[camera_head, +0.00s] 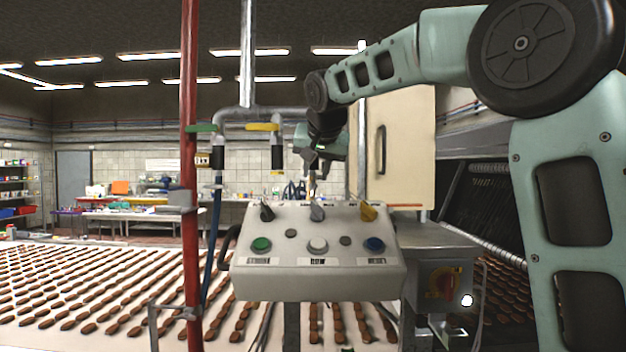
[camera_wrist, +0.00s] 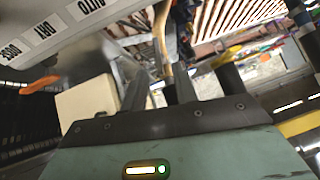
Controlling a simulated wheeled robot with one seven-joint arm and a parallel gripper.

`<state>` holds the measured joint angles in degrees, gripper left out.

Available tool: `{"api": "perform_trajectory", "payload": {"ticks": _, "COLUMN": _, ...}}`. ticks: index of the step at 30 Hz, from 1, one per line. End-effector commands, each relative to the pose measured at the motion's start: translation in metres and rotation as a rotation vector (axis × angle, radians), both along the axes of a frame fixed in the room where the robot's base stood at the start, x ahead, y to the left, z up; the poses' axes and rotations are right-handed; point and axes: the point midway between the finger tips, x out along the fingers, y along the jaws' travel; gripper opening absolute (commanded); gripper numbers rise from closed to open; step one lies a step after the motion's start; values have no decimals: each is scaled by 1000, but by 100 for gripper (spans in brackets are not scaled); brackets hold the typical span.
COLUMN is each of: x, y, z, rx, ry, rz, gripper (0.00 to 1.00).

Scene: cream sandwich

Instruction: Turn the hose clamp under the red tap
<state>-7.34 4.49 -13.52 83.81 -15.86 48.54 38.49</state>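A green-handled tap (camera_head: 202,128) and a yellow-handled tap (camera_head: 262,127) sit on a grey overhead pipe in the head view. I make out no red tap handle and cannot identify the hose clamp. A blue hose (camera_head: 213,230) hangs below the green tap, beside a red upright pipe (camera_head: 189,90). My gripper (camera_head: 312,188) points down above the back of the control box, right of the taps. In the wrist view its two dark fingers (camera_wrist: 158,90) stand apart. A tan, hose-like piece (camera_wrist: 161,30) shows beyond the gap between them; I see no contact.
The grey control box (camera_head: 315,280) has knobs and buttons and stands just below my gripper. A cream cabinet (camera_head: 402,150) is behind it, to the right. Rows of brown biscuits cover the conveyor (camera_head: 20,258).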

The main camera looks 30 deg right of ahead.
Motion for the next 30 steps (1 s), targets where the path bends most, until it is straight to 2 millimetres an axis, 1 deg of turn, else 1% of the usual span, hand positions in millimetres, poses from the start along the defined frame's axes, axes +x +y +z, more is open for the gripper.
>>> {"api": "perform_trajectory", "payload": {"ticks": 3, "x": 15, "y": -7, "z": -14, "rx": 1, "ry": 4, "rz": -2, "gripper": 29}}
{"api": "perform_trajectory", "payload": {"ticks": 9, "x": 33, "y": -14, "z": -33, "rx": 0, "ry": 3, "rz": -1, "gripper": 29}}
{"api": "perform_trajectory", "payload": {"ticks": 15, "x": 38, "y": -17, "z": -40, "rx": 0, "ry": 0, "rz": 0, "gripper": 29}}
{"api": "perform_trajectory", "payload": {"ticks": 22, "x": 39, "y": -17, "z": -41, "rx": 0, "ry": 0, "rz": 0, "gripper": 29}}
{"api": "perform_trajectory", "payload": {"ticks": 23, "x": 39, "y": -17, "z": -41, "rx": 0, "ry": 0, "rz": 0, "gripper": 24}}
{"api": "perform_trajectory", "payload": {"ticks": 24, "x": 39, "y": -17, "z": -41, "rx": 0, "ry": 0, "rz": 0, "gripper": 12}}
{"api": "perform_trajectory", "payload": {"ticks": 25, "x": 39, "y": -17, "z": -41, "rx": 0, "ry": 0, "rz": 0, "gripper": 4}}
{"api": "perform_trajectory", "payload": {"ticks": 26, "x": 39, "y": -17, "z": -41, "rx": 0, "ry": 0, "rz": 0, "gripper": 0}}
{"api": "perform_trajectory", "payload": {"ticks": 30, "x": 39, "y": -17, "z": -41, "rx": 1, "ry": -1, "rz": 0, "gripper": 0}}
